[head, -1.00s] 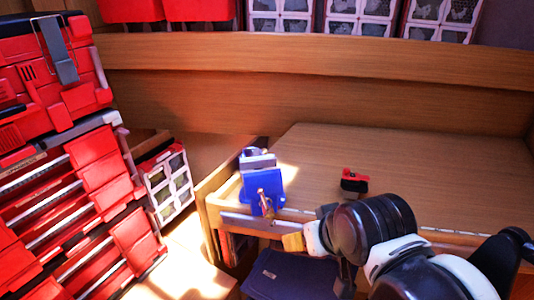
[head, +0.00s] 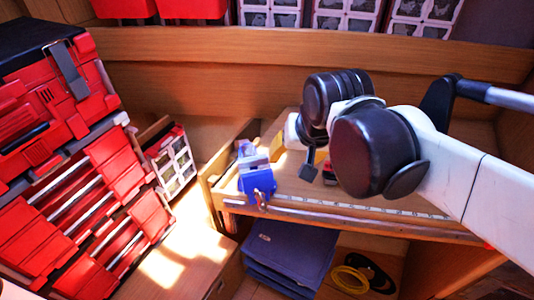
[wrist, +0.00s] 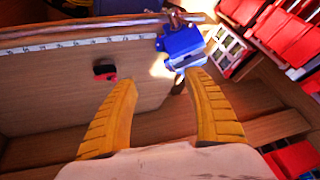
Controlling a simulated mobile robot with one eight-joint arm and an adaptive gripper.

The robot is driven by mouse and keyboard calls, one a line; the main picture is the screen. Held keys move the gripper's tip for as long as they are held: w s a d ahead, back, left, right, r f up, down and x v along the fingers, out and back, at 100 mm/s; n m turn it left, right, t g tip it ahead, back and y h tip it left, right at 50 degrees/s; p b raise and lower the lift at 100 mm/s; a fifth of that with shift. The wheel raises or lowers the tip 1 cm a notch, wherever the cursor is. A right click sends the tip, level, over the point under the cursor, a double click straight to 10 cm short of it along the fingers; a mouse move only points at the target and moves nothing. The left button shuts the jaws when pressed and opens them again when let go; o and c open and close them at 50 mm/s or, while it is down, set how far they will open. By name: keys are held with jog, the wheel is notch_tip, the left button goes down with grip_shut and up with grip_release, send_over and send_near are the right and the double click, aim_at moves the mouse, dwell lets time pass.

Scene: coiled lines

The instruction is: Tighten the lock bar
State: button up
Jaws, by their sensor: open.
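A blue vise (head: 257,180) with a grey metal jaw stands at the front left corner of the wooden workbench. It also shows upper right of centre in the wrist view (wrist: 183,45). Its small coppery lock bar (head: 261,197) hangs at the vise's front, facing the bench edge; in the wrist view it is small and partly behind the vise. My gripper (wrist: 160,77) has two yellow fingers spread wide with nothing between them. It is above the bench, behind and apart from the vise. In the head view my arm mostly hides the fingers.
A small red and black object (wrist: 104,72) lies on the bench, partly hidden by my arm in the head view. A measuring strip (head: 350,207) runs along the front edge. Red tool cases (head: 75,150) stack at the left. Blue folded cloth-like items (head: 285,255) and yellow coils (head: 350,280) lie below.

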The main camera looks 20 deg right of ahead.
jog(key=w+f+m+g, duration=0.1)
jog(key=w+f+m, duration=0.2)
jog(key=w, duration=0.3)
jog(key=w+f+m+g, duration=0.2)
jog(key=w+f+m, duration=0.2)
jog(key=w, duration=0.3)
jog(key=w+f+m+g, duration=0.2)
jog(key=w+f+m, duration=0.1)
jog(key=w, duration=0.4)
jog(key=shift+w+f+m, duration=0.15)
jog(key=shift+f+m, duration=0.25)
jog(key=shift+f, duration=0.35)
jog(key=shift+w+f, duration=0.1)
jog(key=shift+f, duration=0.15)
notch_tip(320, 180, down, 11)
jog(key=shift+r+b, duration=0.15)
jog(key=shift+b, duration=0.4)
grip_shut()
